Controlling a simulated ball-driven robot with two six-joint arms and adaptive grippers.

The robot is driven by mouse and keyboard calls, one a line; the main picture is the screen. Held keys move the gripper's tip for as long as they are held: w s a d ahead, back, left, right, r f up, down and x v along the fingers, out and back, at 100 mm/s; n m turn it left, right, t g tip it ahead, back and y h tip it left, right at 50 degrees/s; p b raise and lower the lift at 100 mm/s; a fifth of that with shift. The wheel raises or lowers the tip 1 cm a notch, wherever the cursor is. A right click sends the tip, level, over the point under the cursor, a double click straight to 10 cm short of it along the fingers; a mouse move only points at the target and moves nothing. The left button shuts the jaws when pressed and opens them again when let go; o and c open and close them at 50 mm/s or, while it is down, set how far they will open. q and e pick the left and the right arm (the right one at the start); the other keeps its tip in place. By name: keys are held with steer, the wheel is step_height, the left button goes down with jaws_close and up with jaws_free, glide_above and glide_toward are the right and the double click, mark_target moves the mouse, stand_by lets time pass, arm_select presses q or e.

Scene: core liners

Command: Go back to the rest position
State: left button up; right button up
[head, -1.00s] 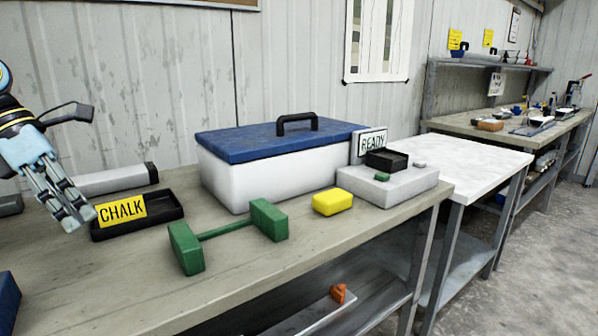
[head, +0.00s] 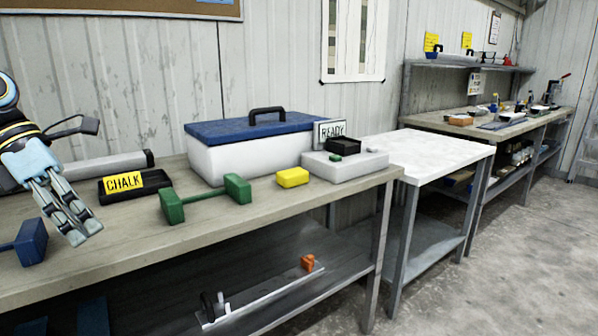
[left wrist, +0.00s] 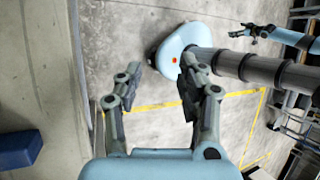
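My left gripper (head: 72,222) hangs at the left of the head view, in front of the bench. In the left wrist view its two fingers (left wrist: 160,68) stand apart with nothing between them, over bare concrete floor. My right arm reaches in at the top right of the left wrist view. Its gripper (left wrist: 248,32) is small there, and I cannot tell whether it is open or shut. It is out of the head view.
Open floor (head: 500,270) lies right.

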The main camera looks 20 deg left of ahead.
arm_select(q)
steer(key=d+f+n+t+h, duration=0.4)
steer(key=d+f+n, duration=0.15)
steer(key=f, duration=0.35)
steer(key=d+f+n+t+h, duration=0.3)
steer(key=d+f+n, duration=0.3)
steer(key=f, duration=0.4)
step_height(320, 180, down, 12)
steer(key=s+a+n+t+y, duration=0.2)
steer(key=n+t+y, duration=0.35)
steer(key=n, duration=0.75)
steer(key=s+f+n+g+y, duration=0.3)
steer(key=s+f+n+y, duration=0.4)
steer(key=s+f+n, duration=0.6)
steer(key=s+f+n+g, duration=0.1)
steer(key=s+f+g, duration=0.2)
steer(key=s, duration=0.4)
steer(key=s+d+f+n+g+y, duration=0.1)
steer(key=s+f+n+g, duration=0.1)
steer(key=s+f, duration=0.3)
steer(key=s+f+n+g, duration=0.2)
steer(key=s+f+g, duration=0.2)
steer(key=s, duration=0.6)
steer(key=shift+d+f+g, duration=0.35)
steer(key=shift+d+f, duration=0.05)
steer(key=shift+y, duration=0.25)
